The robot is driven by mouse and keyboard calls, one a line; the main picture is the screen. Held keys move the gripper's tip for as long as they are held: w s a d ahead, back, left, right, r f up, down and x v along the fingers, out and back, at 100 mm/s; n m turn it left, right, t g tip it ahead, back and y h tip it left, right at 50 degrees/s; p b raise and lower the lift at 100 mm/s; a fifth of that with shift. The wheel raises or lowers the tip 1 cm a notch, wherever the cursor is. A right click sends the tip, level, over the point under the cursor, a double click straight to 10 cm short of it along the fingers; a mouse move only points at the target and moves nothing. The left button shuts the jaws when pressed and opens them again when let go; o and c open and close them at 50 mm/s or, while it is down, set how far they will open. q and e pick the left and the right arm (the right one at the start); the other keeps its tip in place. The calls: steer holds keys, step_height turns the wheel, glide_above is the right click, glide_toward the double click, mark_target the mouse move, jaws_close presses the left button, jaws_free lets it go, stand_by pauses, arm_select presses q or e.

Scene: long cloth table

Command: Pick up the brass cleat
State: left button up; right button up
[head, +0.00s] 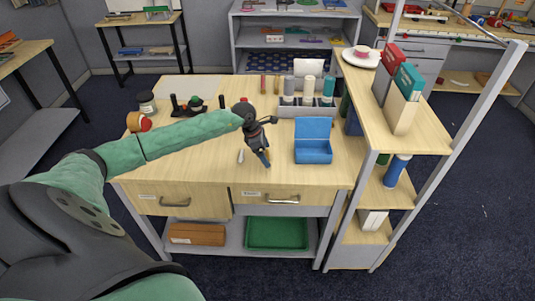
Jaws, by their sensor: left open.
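My left arm reaches in from the left over the wooden worktable (200,168). My left gripper (264,161) points down just above or at the tabletop, left of a blue open box (313,150). Its jaws are open, and I see nothing held between them. I cannot make out the brass cleat for sure; it is too small or hidden by the gripper. A small pale pointed object (241,156) lies just left of the gripper. My right gripper is not in view.
A grey rack with several cylinders (307,105) stands behind the box. A tall wooden shelf (375,125) borders the right side. The front tabletop is mostly clear.

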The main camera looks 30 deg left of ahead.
arm_select(q)
steer(key=shift+w+d+f, duration=0.1)
steer(key=shift+f, duration=0.25)
steer(key=c, duration=1)
steer(key=shift+c, duration=0.3)
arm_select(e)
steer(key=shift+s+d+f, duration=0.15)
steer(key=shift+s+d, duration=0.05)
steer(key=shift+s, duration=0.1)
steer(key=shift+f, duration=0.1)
